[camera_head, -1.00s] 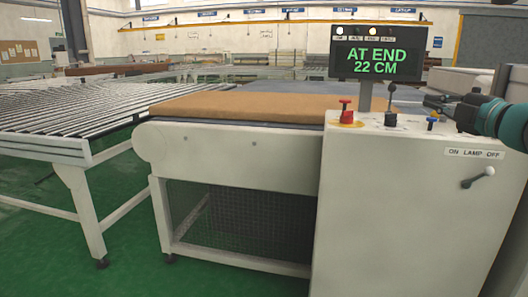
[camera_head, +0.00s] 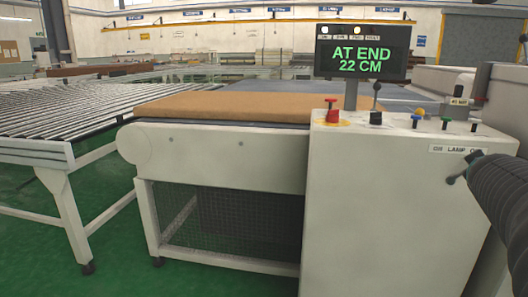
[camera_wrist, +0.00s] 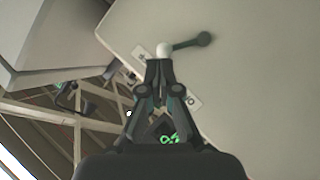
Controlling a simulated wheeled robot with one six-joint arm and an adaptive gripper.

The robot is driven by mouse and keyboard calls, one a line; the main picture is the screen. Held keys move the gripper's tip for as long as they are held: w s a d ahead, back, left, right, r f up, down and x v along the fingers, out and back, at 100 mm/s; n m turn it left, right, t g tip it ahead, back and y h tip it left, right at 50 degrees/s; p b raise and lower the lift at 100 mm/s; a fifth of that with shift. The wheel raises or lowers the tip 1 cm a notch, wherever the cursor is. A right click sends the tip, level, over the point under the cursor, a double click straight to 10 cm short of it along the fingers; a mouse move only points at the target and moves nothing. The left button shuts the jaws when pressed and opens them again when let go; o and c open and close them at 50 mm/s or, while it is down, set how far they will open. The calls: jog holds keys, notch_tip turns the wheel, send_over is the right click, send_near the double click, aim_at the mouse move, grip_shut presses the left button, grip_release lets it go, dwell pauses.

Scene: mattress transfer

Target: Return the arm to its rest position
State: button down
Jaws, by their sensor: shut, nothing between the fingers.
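My gripper (camera_wrist: 160,66) shows in the wrist view with its fingertips together and nothing held. Its tips point at the white ball of a small lever (camera_wrist: 187,44) on the pale cabinet face. I cannot tell whether they touch it. In the head view a dark ribbed part of my arm (camera_head: 503,198) enters from the right edge, in front of the control cabinet (camera_head: 385,215). The lever (camera_head: 456,176) there is partly hidden beside my arm, below the lamp label.
The cabinet top carries a red button (camera_head: 332,112), a joystick (camera_head: 376,115) and several small switches. A display (camera_head: 360,51) above reads "AT END 22 CM". A tan mattress (camera_head: 215,105) lies on the conveyor to the left, beside a roller table (camera_head: 50,115). Green floor is open in front.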

jog(key=s+a+f+m+g+y, duration=0.2)
jog(key=s+a+f+g+y, duration=0.1)
jog(key=s+a+f, duration=0.45)
jog(key=s+a+f+m+g+y, duration=0.25)
jog(key=s+a+f, duration=0.25)
jog(key=a+f, duration=0.5)
jog(key=s+a+f+n+y, duration=0.1)
jog(key=s+a+y, duration=0.1)
jog(key=a, duration=0.6)
jog(key=s+a+f+n+y, duration=0.1)
jog(key=s+a, duration=0.3)
jog(key=a, duration=0.4)
jog(key=shift+s+a+n+y, duration=0.35)
jog(key=shift+n+y, duration=0.2)
jog(key=shift+n, duration=0.2)
